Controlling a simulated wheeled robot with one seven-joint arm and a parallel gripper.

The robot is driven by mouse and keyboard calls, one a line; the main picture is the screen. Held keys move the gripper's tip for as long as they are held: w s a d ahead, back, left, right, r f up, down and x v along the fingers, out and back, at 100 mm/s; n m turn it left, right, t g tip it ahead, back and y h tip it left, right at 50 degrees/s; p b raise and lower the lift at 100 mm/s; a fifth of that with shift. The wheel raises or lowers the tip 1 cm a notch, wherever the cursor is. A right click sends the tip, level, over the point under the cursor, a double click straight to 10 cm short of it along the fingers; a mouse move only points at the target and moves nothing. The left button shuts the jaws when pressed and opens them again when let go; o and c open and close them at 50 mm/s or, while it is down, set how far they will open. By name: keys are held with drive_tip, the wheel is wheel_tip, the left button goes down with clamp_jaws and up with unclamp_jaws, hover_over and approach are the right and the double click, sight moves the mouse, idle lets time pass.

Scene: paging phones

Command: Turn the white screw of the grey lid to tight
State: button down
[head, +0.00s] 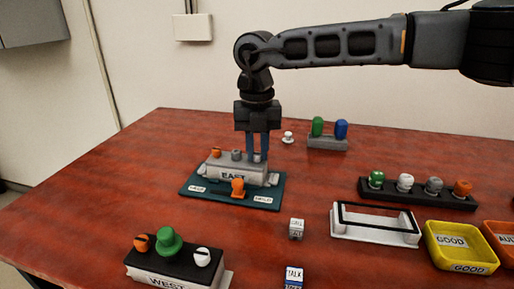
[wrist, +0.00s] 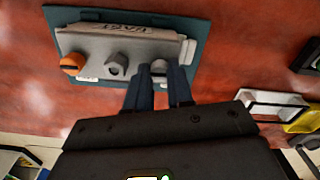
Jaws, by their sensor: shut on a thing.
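The grey lid (head: 237,174), labelled EAST, sits on a dark teal base plate (head: 206,199). In the wrist view the grey lid (wrist: 130,48) carries an orange screw (wrist: 72,64), a grey screw (wrist: 116,67) and, at the right, the white screw (wrist: 158,68). My gripper (head: 257,157) points straight down at the lid's right end. In the wrist view my gripper (wrist: 158,80) has its two fingers on either side of the white screw, shut on it. The fingers hide much of the screw, and its slot angle cannot be read.
An orange knob (head: 237,187) stands on the base plate's front. The WEST box (head: 170,275) with a black lid is front left. A white frame (head: 375,228), a yellow GOOD bin (head: 432,262) and a black rack (head: 415,194) stand right. Small cubes lie in front.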

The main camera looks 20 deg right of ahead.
sight(257, 154)
drive_tip(key=shift+m, duration=0.4)
drive_tip(key=c, duration=1)
unclamp_jaws()
drive_tip(key=shift+r, duration=3.95)
